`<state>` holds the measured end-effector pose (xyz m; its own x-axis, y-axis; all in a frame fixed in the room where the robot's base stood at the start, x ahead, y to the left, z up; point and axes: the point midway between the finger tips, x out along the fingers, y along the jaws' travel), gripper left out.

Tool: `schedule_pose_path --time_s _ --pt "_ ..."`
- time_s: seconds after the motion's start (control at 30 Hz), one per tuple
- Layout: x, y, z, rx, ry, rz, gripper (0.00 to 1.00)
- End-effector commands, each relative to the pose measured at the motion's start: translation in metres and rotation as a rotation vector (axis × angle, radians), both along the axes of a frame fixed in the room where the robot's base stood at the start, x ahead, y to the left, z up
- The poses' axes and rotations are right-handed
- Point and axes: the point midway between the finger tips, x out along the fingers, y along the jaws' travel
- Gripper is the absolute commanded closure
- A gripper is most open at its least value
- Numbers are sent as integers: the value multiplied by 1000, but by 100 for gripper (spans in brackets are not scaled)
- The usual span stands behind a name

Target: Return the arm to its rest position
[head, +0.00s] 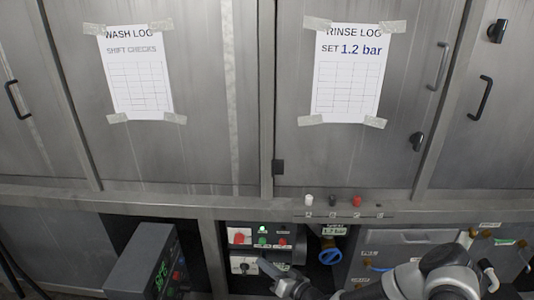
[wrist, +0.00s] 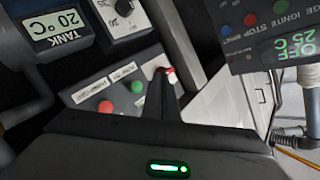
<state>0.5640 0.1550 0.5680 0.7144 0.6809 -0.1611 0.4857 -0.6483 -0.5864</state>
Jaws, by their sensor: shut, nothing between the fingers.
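My arm (head: 440,275) reaches in from the lower right of the head view. My gripper (head: 266,265) is low in front of the small control panel (head: 262,238) with its red switch and lit green button. In the wrist view my gripper (wrist: 164,76) is shut, its fingers together and empty. Its tips overlap a small red-and-white part of the panel; I cannot tell if they touch it. The panel's red button (wrist: 105,107) and green button (wrist: 136,87) show beside the fingers.
A separate control box (head: 145,262) with a green display stands at lower left. A blue valve (head: 330,256) is right of the panel. Grey cabinet doors with a wash log (head: 136,75) and rinse log (head: 347,75) rise behind. A ledge (head: 150,203) runs below them.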

Motion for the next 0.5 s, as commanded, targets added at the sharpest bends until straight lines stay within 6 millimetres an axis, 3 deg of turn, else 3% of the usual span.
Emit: schedule_pose_path --time_s 0.17,0.27,0.37,0.5 --pt "8 -17 10 -184 47 71 100" --pt "13 -38 21 -353 99 114 100" --pt "15 -63 40 -523 154 135 100" --pt "16 -103 81 -738 227 121 100"
